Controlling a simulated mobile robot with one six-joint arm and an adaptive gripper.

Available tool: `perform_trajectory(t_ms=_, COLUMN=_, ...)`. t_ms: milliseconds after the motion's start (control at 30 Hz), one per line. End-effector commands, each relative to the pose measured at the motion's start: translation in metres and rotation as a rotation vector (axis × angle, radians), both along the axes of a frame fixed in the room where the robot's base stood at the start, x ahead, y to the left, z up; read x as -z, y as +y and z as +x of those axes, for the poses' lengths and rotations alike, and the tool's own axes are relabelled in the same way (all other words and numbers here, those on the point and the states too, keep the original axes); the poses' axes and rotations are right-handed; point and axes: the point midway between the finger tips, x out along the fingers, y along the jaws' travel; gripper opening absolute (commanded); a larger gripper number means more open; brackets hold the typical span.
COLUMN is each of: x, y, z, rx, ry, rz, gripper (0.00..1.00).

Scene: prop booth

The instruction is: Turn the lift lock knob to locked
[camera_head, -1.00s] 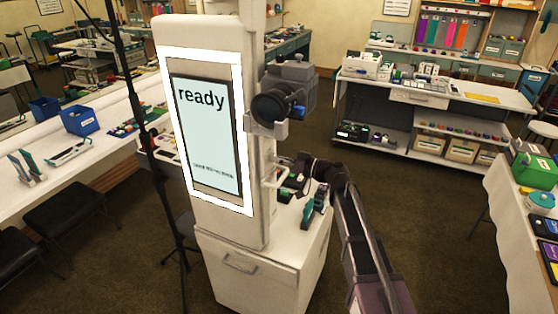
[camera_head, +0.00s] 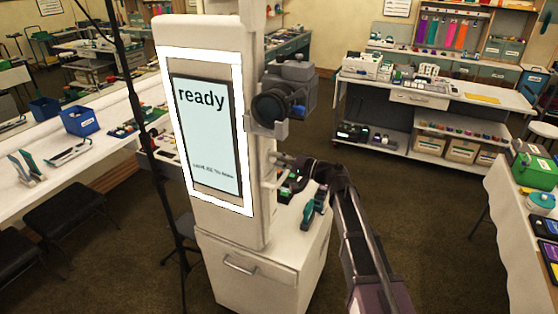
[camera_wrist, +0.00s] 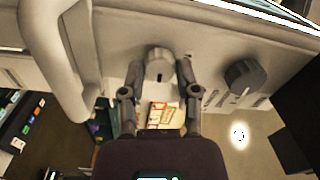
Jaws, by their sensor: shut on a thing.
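The booth machine's pale column (camera_head: 225,232) stands in the middle of the head view, with a lit screen (camera_head: 207,135) reading "ready". My gripper (camera_head: 276,158) reaches the column's right side below the camera. In the wrist view my gripper (camera_wrist: 160,70) has its two dark fingers on either side of a pale round knob (camera_wrist: 158,62), shut on it. A dark slot or mark shows on the knob's lower part. A second, dark knob (camera_wrist: 243,77) with a pale pointer line sits to the right, apart from the fingers. The knob labels are too small to read.
A dark camera (camera_head: 285,95) sticks out above my gripper. A pale curved handle (camera_wrist: 62,55) stands left of my fingers. Green and dark tools (camera_head: 313,205) lie on the cabinet top below. Open floor lies to the right of the cabinet.

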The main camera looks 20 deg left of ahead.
Motion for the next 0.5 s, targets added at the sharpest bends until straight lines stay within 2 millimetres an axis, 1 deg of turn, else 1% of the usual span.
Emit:
perform_trajectory(t_ms=200, x=-0.0001, y=0.0005, z=-0.0001, rx=-0.001, ry=0.077, rz=0.006, gripper=0.00)
perform_trajectory(t_ms=500, x=0.0000, y=0.0005, z=-0.0001, rx=0.000, ry=0.097, rz=0.008, gripper=0.00)
